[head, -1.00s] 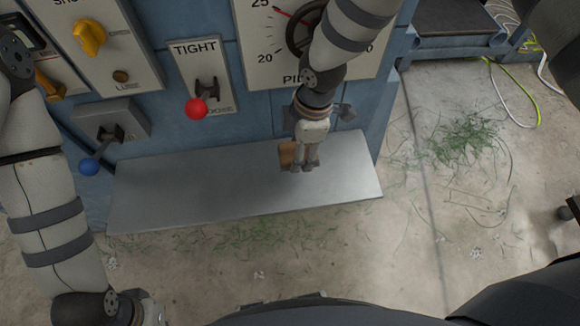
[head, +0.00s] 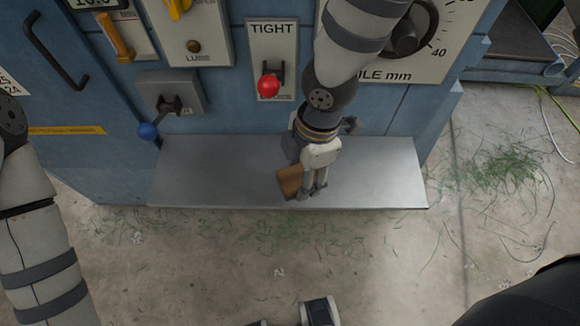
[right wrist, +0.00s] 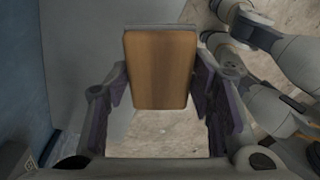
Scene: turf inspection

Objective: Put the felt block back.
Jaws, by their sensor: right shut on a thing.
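The felt block (head: 289,181) is a tan-brown slab over the front part of the grey metal shelf (head: 385,178). My right gripper (head: 312,193) is shut on it, with a finger on either side. In the right wrist view the block (right wrist: 160,68) fills the space between the fingers of my right gripper (right wrist: 165,95). The shelf's edge and the floor show behind it. I cannot tell whether the block touches the shelf. My left arm comes down the left edge of the head view. A small part at the bottom edge may be its gripper, but its jaws cannot be made out.
The blue machine cabinet (head: 225,95) rises behind the shelf. The shelf's left and right parts are bare. Grass clippings (head: 505,168) lie on the concrete floor.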

